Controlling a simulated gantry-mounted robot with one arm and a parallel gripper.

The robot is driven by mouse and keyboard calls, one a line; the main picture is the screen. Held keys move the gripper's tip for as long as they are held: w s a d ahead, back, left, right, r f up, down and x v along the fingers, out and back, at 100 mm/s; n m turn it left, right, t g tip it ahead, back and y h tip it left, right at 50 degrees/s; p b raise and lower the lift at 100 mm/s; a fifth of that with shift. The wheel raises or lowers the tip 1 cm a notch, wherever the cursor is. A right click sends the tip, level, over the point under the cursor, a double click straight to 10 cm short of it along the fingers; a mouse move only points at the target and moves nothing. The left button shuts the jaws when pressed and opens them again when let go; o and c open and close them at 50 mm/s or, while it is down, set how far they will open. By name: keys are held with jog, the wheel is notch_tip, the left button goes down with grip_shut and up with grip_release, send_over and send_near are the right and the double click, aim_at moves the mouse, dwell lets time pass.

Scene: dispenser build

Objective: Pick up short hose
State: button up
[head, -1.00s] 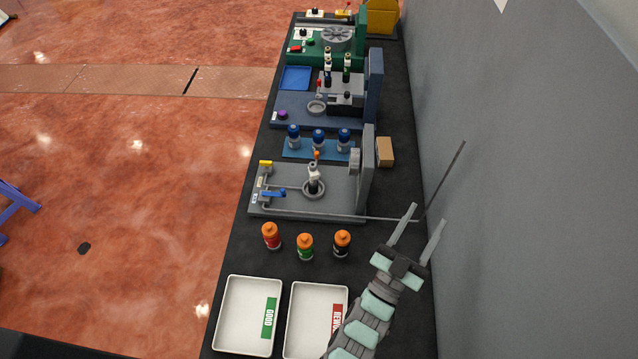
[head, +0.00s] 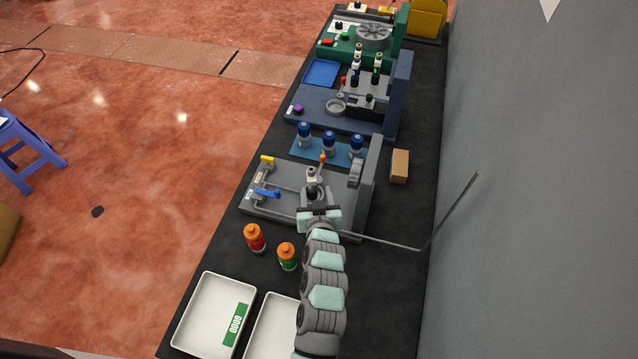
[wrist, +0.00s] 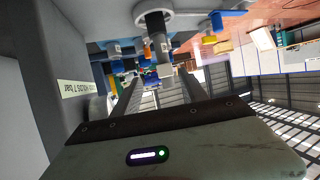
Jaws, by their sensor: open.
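I cannot single out the short hose with certainty. A dark upright cylinder (wrist: 155,32) stands in a round ring on the grey station (wrist: 92,20), which appears upside down in the wrist view. The same upright piece has a pale middle (head: 312,173) and an orange top in the head view. My gripper (wrist: 160,95) is open and empty, with its fingers pointing toward this piece. In the head view, my arm hides the fingers and part of the grey station (head: 262,206). A thin grey line (head: 385,241) runs right from the station.
Orange-capped red (head: 255,240) and green (head: 287,257) bottles stand in front. Blue-capped bottles (head: 329,143) stand behind. The station's upright panel (head: 367,190) is close on my right. A cardboard box (head: 399,166) stands beyond it.

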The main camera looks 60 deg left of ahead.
aim_at(312, 182)
jog(key=x, duration=0.3)
jog(key=shift+s+a, duration=0.1)
jog(key=shift+a, duration=0.05)
jog(key=shift+w+a+f+p, duration=0.15)
jog(key=shift+a+p, duration=0.2)
jog(key=shift+a, duration=0.3)
jog(key=shift+w+a+f+p, duration=0.15)
jog(key=shift+a+p, duration=0.15)
jog(key=shift+a, duration=0.35)
jog(key=shift+w+a+f+p, duration=0.1)
jog(key=shift+a+p, duration=0.25)
jog(key=shift+a, duration=0.25)
jog(key=shift+w+a+f, duration=0.3)
jog(key=shift+a+f, duration=0.05)
jog(key=shift+a, duration=0.2)
jog(key=shift+c, duration=0.3)
grip_shut()
